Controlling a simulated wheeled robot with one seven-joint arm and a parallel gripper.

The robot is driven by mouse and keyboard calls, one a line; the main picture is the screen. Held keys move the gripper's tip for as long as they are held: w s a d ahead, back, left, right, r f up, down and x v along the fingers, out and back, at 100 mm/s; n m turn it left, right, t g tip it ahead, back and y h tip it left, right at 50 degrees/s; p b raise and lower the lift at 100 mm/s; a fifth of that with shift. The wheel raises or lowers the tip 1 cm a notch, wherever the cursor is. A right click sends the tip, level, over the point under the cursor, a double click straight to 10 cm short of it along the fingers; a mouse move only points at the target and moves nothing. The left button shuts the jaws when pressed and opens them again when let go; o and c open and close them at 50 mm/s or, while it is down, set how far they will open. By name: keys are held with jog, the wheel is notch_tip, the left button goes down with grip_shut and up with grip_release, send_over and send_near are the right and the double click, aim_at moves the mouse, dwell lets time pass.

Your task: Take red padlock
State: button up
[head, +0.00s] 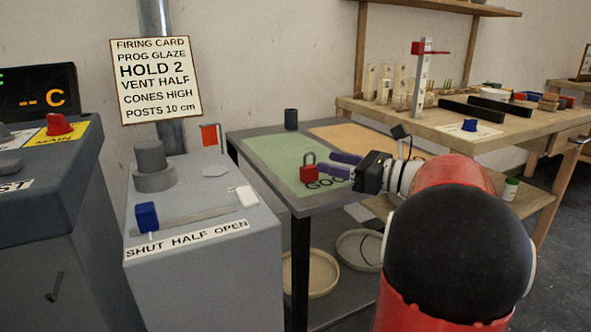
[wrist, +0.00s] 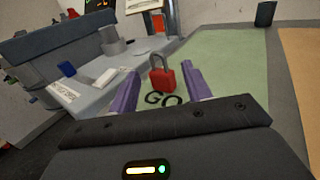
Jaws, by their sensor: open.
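The red padlock (head: 310,172) stands upright on the green panel (head: 281,152) of the grey table, its grey shackle on top. In the wrist view the red padlock (wrist: 162,79) is ahead of my gripper (wrist: 158,90), roughly centred between the two purple fingers. My gripper (head: 338,165) is open and empty, reaching in from the right in the head view, with its fingertips close to the padlock. I cannot tell whether a finger touches it. Black letters "GO" (wrist: 163,99) on the panel lie just in front of the padlock.
A grey cabinet (head: 225,275) with a blue slider knob (head: 147,217) and a white block (head: 246,196) stands left of the table. A dark cup (head: 291,119) stands at the table's back. An orange panel (head: 345,138) lies right of the green one. A wooden workbench (head: 530,131) holds several items.

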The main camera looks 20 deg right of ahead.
aim_at(305, 158)
jog(key=x, duration=0.7)
jog(key=shift+w+a, duration=0.1)
jog(key=shift+a, duration=0.15)
grip_shut()
